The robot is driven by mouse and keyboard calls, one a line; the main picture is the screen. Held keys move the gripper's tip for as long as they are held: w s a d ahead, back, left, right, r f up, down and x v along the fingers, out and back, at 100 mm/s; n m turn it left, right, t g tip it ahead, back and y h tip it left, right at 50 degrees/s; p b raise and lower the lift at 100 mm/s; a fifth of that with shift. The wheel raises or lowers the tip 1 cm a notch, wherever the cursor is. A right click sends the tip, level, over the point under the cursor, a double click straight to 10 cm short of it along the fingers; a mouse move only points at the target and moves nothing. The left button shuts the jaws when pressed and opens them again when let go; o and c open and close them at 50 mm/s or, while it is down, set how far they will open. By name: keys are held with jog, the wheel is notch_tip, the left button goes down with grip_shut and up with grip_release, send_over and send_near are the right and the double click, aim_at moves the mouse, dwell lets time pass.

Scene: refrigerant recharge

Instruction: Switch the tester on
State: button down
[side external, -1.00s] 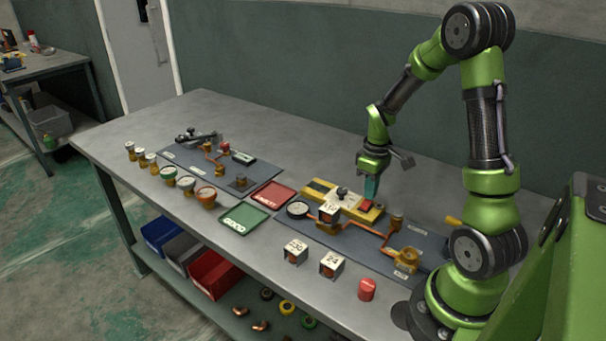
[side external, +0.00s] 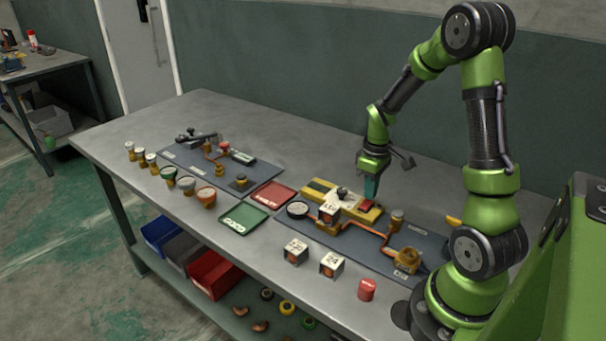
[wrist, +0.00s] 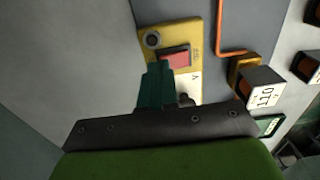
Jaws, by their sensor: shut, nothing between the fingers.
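The tester is a yellow box (side external: 319,188) on the right-hand grey mat, with a red rocker switch (side external: 367,206) at its right end and a dark knob (side external: 342,190) near its middle. In the wrist view, the yellow tester (wrist: 151,24) shows its red switch (wrist: 178,58) with small lettering beside it. My gripper (side external: 371,190) points down over the switch end, its teal fingers together and empty. In the wrist view, my fingertips (wrist: 158,68) are at the switch's left edge and cover part of it. I cannot tell whether they touch it or which way the rocker is tilted.
A round gauge (side external: 297,209) and a white labelled block (side external: 331,209) stand close to the tester. Copper pipe (side external: 372,231) crosses the mat. Red (side external: 272,193) and green (side external: 243,217) trays lie to the left. The bench behind the tester is clear.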

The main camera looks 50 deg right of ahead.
jog(key=shift+f, duration=0.5)
dwell(0.3)
jog(key=shift+r, duration=3.05)
